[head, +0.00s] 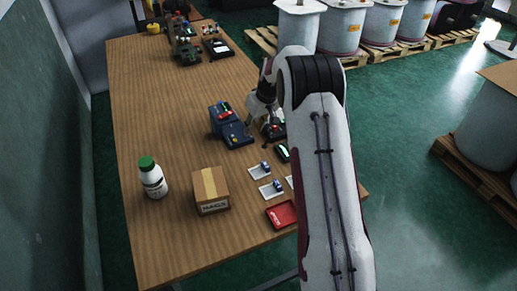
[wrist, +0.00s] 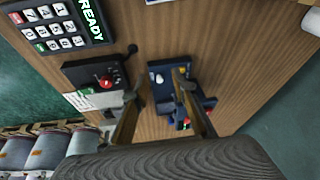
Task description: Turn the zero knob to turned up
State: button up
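My gripper (wrist: 157,92) is open, its two fingers apart with nothing between them. In the head view my gripper (head: 265,115) is beside a blue control unit (head: 219,122) with red and green parts on top and a yellow knob (head: 235,139) on its low front. In the wrist view the right finger covers part of the blue unit (wrist: 160,68). A dark box (wrist: 88,67) with a red knob (wrist: 106,81) and a side lever is left of the fingers. My arm partly hides the dark box (head: 278,131) in the head view. I cannot read a zero label on any knob.
A keypad (wrist: 58,26) reading READY lies near the dark box. A cardboard box (head: 211,190), a green-capped bottle (head: 153,178), small cards and a red tray (head: 282,214) are on the near wooden table (head: 180,240). The table's middle left is clear.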

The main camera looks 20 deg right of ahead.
jog(key=s+a+r+m, duration=0.1)
jog(key=s+a+r, duration=0.1)
jog(key=s, duration=0.4)
jog(key=s+a+r+m+g, duration=0.1)
jog(key=s+a+r, duration=0.2)
jog(key=s, duration=0.4)
jog(key=s+a+r+g, duration=0.1)
jog(key=s+a+r, duration=0.1)
jog(key=s+r, duration=0.3)
jog(key=shift+s+a+m, duration=0.25)
jog(key=shift+s+m, duration=0.15)
jog(key=shift+s, duration=0.4)
